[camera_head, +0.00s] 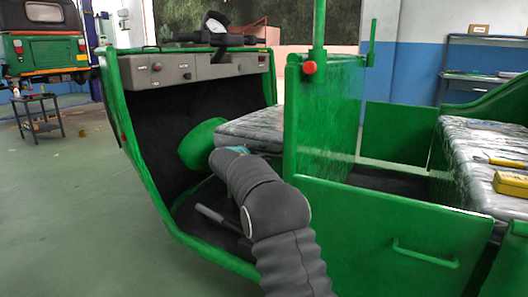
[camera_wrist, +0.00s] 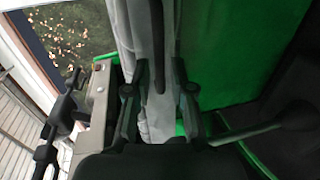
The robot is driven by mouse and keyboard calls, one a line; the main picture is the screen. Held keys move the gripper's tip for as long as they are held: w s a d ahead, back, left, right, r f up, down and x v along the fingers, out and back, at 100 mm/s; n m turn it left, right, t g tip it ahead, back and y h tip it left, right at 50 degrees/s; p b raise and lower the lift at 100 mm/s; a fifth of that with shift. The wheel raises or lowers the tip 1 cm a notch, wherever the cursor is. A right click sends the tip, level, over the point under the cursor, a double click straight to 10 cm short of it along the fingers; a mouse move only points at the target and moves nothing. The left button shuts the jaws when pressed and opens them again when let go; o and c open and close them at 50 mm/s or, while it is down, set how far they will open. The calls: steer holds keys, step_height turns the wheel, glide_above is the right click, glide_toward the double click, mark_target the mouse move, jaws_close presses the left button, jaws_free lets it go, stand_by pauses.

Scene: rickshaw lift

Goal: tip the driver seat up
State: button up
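The driver seat (camera_head: 258,127) is a flat grey patterned cushion behind the dash, lying level. My gripper is at its near front edge in the head view, where my wrist mostly hides the fingers. In the wrist view, the two fingers of my gripper (camera_wrist: 161,88) stand apart, one each side of a pale grey surface (camera_wrist: 146,30) that looks like the seat's edge. A dark narrow strip (camera_wrist: 157,50) runs down between them. I see a gap between the fingers and the strip; whether either finger touches the seat, I cannot tell.
A green partition (camera_head: 325,120) with a red knob (camera_head: 309,68) stands right of the seat. The grey dash (camera_head: 190,69) and handlebar (camera_head: 215,38) are in front. A grey lever (camera_head: 212,216) rises from the footwell. The rear bench (camera_head: 465,150) holds a yellow meter (camera_head: 510,183).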

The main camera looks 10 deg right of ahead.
mark_target(263, 151)
steer(key=shift+x, duration=1.7)
jaws_close()
